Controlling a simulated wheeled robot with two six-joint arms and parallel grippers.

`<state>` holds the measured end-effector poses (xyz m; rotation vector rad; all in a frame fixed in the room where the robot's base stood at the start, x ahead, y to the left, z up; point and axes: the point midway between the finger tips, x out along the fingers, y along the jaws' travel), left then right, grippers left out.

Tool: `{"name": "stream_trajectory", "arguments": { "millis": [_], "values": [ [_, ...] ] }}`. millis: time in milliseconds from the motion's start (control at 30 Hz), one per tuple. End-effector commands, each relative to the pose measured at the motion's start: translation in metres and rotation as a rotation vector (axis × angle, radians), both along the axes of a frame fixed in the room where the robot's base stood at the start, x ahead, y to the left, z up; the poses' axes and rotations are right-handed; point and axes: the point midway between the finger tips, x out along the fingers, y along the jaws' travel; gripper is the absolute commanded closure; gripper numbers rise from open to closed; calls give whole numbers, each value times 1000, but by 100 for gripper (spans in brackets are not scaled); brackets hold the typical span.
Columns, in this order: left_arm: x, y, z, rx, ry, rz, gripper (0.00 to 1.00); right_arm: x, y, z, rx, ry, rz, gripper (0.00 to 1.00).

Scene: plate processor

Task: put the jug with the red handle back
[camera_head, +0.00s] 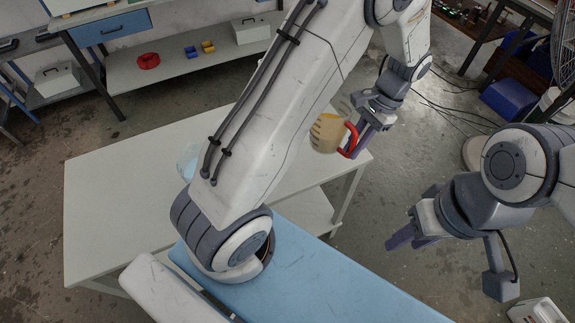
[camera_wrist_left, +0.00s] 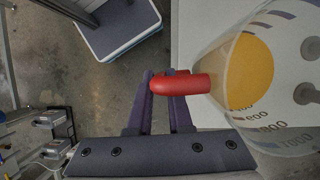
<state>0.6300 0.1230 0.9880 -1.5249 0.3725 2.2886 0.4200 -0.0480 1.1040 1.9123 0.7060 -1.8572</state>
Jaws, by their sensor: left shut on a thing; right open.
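The jug (camera_head: 327,133) is a clear measuring jug with yellow-orange contents and a red handle (camera_head: 350,139). My left gripper (camera_head: 358,143) is shut on the red handle and holds the jug near the right end of the white table. In the left wrist view the purple fingers (camera_wrist_left: 166,100) close around the red handle (camera_wrist_left: 180,84), and the jug body (camera_wrist_left: 240,75) with its scale marks lies to the right. My right gripper (camera_head: 412,237) is open and empty at the right, over the floor and away from the jug.
The white table (camera_head: 110,190) has much free top, partly hidden behind my left arm. A blue-topped surface (camera_head: 330,285) lies in front of it. A pale blue item (camera_head: 187,160) is mostly hidden by the arm. A shelf (camera_head: 130,75) with small objects stands at the back.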

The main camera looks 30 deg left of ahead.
Motion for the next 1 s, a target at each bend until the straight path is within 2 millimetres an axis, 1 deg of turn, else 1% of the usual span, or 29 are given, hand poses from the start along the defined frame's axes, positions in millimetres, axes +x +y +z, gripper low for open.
{"name": "stream_trajectory", "arguments": {
  "millis": [33, 67, 167, 267, 500, 600, 700, 867, 1000],
  "values": [
    [1, -6, 3, 2, -4, -41, 100, 0, 0, -7, 0, 0, 0, 58],
    [1, -7, 5, 3, -4, -58, 100, 0, 0, -7, 0, 0, 0, 58],
    [-5, -3, 6, 5, 4, -84, 100, 0, 0, -5, 0, 0, 0, 58],
    [-16, 13, -2, 6, 6, -85, 100, 0, 0, 1, 0, 0, 0, 58],
    [-43, 58, -34, 5, 8, -81, 100, 0, 0, 12, 0, 0, 0, 58],
    [-52, 73, -45, 5, 6, -81, 100, 0, 0, 15, 0, 0, 0, 58],
    [-58, 84, -53, 5, 5, -81, 100, 0, 0, 17, 0, 0, 0, 58],
    [-61, 89, -60, 5, 2, -84, 100, 0, 0, 18, 0, 0, 0, 58],
    [-62, 89, -78, 4, 7, -83, 100, 0, 0, 23, 0, 0, 0, 58]
  ]
}}
